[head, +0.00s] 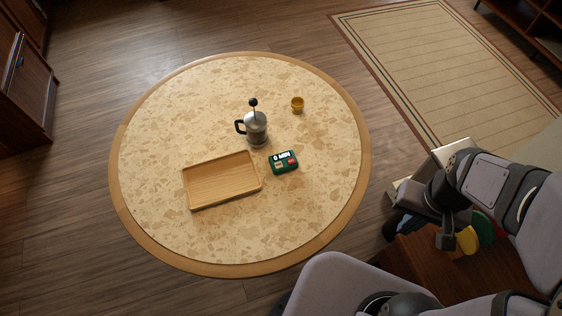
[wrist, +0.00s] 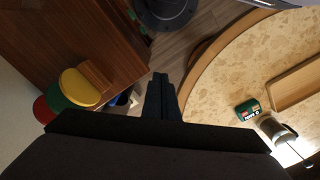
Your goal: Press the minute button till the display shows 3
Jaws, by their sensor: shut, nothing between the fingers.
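A small green timer (head: 284,162) lies on the round table, right of the wooden tray. Its white display (head: 282,156) appears to read 0. Below the display are a pale button (head: 278,165) and a red button (head: 291,161); their labels are too small to read. The timer also shows in the wrist view (wrist: 248,110), at right. My gripper (wrist: 161,78) is shut and empty. It is off the table, to the right of it in the head view, well apart from the timer.
The wooden tray (head: 222,181) lies left of the timer. The table's front right is clear. Yellow (wrist: 80,88), green and red round pieces are near a brown wooden surface (wrist: 70,35).

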